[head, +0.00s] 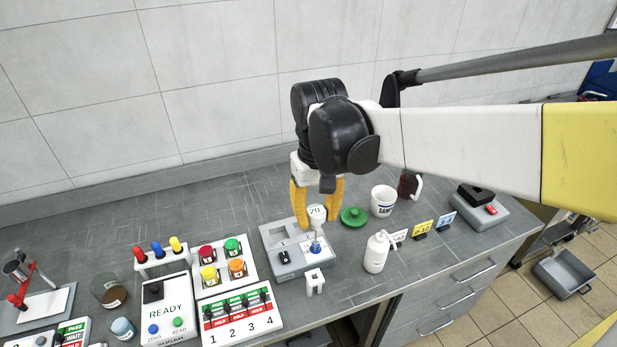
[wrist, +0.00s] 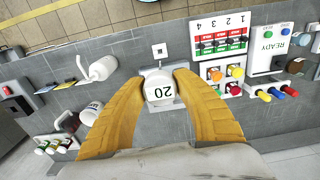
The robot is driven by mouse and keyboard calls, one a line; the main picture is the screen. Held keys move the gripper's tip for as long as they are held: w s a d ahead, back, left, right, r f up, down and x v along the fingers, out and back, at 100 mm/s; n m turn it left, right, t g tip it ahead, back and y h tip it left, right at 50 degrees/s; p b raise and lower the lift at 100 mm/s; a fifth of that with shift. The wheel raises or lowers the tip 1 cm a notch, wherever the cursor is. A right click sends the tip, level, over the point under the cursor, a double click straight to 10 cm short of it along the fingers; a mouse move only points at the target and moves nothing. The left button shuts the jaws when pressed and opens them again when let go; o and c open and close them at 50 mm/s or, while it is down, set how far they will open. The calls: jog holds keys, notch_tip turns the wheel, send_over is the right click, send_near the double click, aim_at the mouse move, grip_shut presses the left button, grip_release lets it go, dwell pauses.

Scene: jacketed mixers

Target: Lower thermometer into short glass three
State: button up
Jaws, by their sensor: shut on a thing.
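The thermometer has a round white head marked "20" (head: 317,213), with a thin stem below it. My gripper (head: 318,205) is shut on this head, which also shows between the yellow fingers in the wrist view (wrist: 160,90). The stem points down over the grey device (head: 283,262), near a blue part (head: 315,248); I cannot tell whether the tip touches it. No glass labelled three can be made out. Four-coloured jars stand in a white rack (head: 222,262) to the left: red (head: 206,254), green (head: 232,246), yellow (head: 209,275) and orange (head: 236,267).
A white bottle (head: 376,253) stands right of the device, with a green lid (head: 354,216) and a white mug (head: 383,201) behind it. A small white stand (head: 315,282) is in front. A numbered status panel (head: 238,315) and a READY box (head: 167,312) lie left.

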jog(key=shift+r+p, duration=2.95)
jog(key=shift+r, duration=1.1)
jog(key=shift+f, duration=0.1)
